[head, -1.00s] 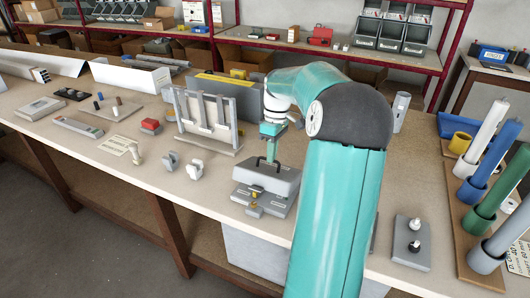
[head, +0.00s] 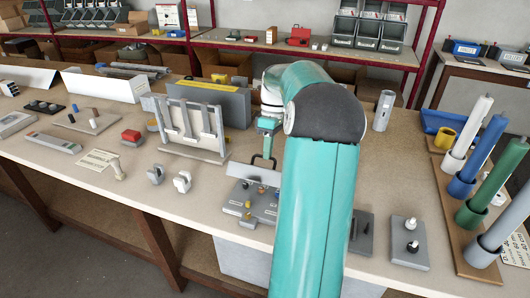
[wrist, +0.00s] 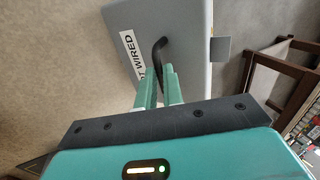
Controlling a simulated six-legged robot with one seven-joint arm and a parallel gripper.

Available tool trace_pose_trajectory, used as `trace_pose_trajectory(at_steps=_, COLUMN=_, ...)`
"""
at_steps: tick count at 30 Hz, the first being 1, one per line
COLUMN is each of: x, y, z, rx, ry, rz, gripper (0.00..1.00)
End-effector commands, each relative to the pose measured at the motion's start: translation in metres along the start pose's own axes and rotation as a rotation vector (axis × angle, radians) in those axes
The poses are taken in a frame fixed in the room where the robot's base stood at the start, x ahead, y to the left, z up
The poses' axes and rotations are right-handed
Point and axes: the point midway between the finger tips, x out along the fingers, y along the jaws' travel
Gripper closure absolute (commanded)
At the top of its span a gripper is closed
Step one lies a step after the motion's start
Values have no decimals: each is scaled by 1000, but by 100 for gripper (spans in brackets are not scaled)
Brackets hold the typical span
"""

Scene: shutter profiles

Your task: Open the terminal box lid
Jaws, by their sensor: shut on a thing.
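The terminal box (head: 240,213) is a grey box near the bench's front edge, partly hidden by my arm in the head view. Its lid (head: 243,175) is swung up, with its pale inner face showing and small parts visible in front of it. The black handle (head: 259,158) stands at the lid's top. My gripper (head: 267,150) is shut on this handle. In the wrist view, the green fingers (wrist: 162,72) meet the black handle (wrist: 160,52) on the grey lid (wrist: 188,30), beside a "WIRED" label.
A grey upright frame (head: 192,135) stands behind the box to the left. Two small white-grey pieces (head: 181,182) lie left of it. A grey plate with knobs (head: 410,240) and a rack of coloured tubes (head: 467,205) stand to the right.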

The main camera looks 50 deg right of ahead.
Motion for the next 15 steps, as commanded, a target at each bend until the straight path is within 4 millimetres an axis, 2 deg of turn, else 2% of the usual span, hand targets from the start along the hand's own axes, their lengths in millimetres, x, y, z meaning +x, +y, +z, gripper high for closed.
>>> trace_pose_trajectory(at_steps=3, x=0, y=18, z=0, rx=2, ry=-2, rz=-3, gripper=100)
trace_pose_trajectory(at_steps=15, x=-5, y=71, z=-2, rx=1, ry=-6, rz=-9, gripper=100)
